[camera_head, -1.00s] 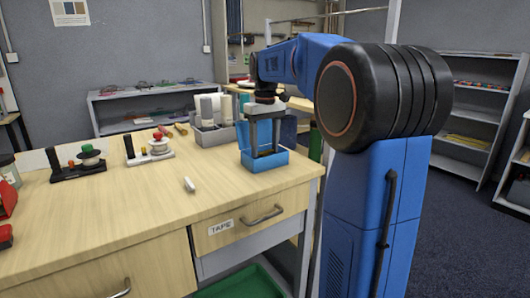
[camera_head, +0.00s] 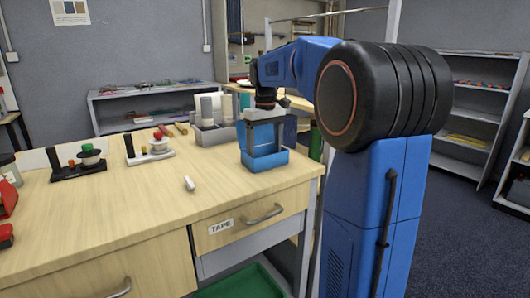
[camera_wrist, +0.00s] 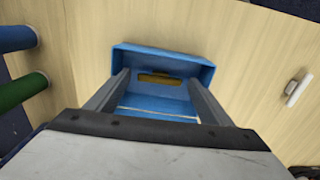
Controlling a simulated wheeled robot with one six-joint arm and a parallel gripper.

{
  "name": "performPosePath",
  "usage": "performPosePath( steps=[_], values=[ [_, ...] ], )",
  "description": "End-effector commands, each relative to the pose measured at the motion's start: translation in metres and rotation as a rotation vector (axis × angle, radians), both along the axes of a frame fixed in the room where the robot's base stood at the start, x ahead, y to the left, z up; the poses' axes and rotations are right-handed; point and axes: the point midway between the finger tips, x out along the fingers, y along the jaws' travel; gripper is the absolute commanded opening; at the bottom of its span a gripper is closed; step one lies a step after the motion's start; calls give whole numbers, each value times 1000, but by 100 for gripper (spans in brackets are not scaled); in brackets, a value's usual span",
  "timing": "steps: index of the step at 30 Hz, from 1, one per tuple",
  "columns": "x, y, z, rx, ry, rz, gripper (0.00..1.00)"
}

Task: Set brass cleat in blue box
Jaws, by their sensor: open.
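The blue box (camera_head: 266,161) stands near the right end of the wooden table, and it also shows in the wrist view (camera_wrist: 190,62). The brass cleat (camera_wrist: 160,78) lies inside the box near one wall in the wrist view. My gripper (camera_head: 265,152) points down over the box, its two fingers spread. In the wrist view my gripper (camera_wrist: 158,82) is open, with a finger on either side of the cleat and clear space between. The cleat is not discernible in the head view, and its contact with the box floor is hard to judge.
A small white piece (camera_head: 189,184) lies on the table left of the box. A grey bin (camera_head: 212,132) with cylinders stands close behind the box. The middle tabletop is clear.

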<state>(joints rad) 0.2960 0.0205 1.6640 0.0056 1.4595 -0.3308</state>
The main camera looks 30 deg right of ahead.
Motion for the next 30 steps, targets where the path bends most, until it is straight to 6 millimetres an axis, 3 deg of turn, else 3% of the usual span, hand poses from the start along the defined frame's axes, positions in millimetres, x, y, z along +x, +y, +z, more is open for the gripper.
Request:
performPosePath(
  steps=[5,18,24,30],
  values=[
    [1,0,21,-1,-3,0,74],
    [1,-1,100,-1,-3,0,74],
    [0,-1,117,0,-1,0,74],
    [0,-1,120,0,0,0,74]
  ],
)
